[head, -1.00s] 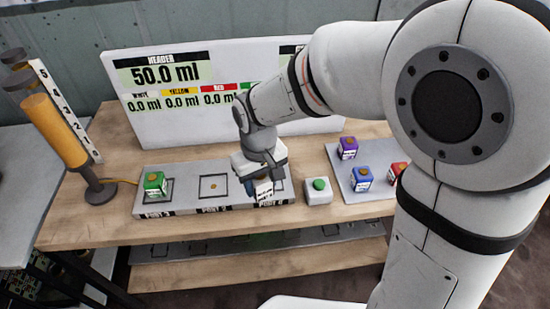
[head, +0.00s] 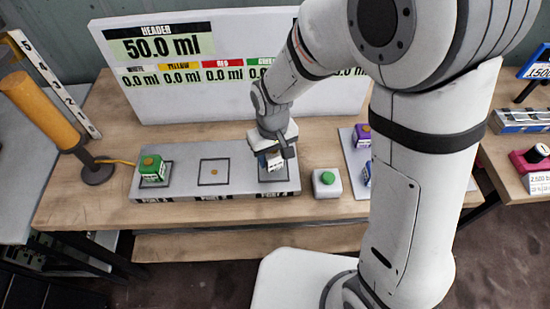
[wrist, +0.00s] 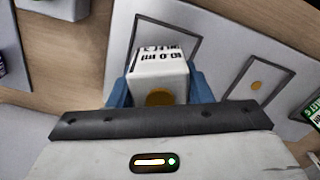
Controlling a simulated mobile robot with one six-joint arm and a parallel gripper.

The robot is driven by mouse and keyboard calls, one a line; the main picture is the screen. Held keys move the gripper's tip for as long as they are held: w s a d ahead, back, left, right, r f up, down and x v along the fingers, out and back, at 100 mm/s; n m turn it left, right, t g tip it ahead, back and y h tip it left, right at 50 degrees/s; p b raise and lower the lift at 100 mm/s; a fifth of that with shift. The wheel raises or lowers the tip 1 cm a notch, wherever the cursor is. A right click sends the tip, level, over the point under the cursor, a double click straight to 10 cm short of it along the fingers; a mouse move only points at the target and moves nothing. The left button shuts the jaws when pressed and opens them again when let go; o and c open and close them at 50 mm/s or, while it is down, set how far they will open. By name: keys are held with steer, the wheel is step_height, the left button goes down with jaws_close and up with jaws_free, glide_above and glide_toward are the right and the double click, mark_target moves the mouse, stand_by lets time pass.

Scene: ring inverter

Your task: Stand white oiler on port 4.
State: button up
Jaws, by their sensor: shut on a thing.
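The white oiler (head: 276,165) is a small white cube with black lettering. It also shows in the wrist view (wrist: 160,65) with an orange cap towards the camera. My gripper (head: 273,158) is shut on it, with blue fingers (wrist: 118,92) on both sides. The oiler is at the right square of the grey port strip (head: 232,188), whose outline shows around it in the wrist view. I cannot tell whether it touches the surface. The strip's front labels are too blurred to read surely.
A green oiler (head: 152,170) stands on the left square; the middle square (head: 214,172) is empty. A white box with a green button (head: 327,183) is just right of the strip. A purple oiler (head: 363,134) and a blue one stand further right, partly behind my arm. The display panel (head: 180,90) stands behind.

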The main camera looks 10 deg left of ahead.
steer(key=shift+f, duration=1.1)
steer(key=shift+f, duration=0.15)
steer(key=o, duration=1)
steer(key=shift+o, duration=0.2)
step_height(320, 180, up, 12)
steer(key=shift+r, duration=0.15)
steer(key=s+d+r+m+t, duration=0.1)
steer(key=s+d+r+m, duration=0.1)
steer(key=d, duration=0.6)
steer(key=s+d+r+m+t, duration=0.1)
steer(key=s+d+r+m, duration=0.1)
steer(key=d, duration=0.5)
steer(key=s+d+r+m+t, duration=0.1)
steer(key=s+d+r+m, duration=0.2)
steer(key=d, duration=0.5)
steer(key=shift+s+d, duration=0.25)
steer(key=shift+d, duration=0.1)
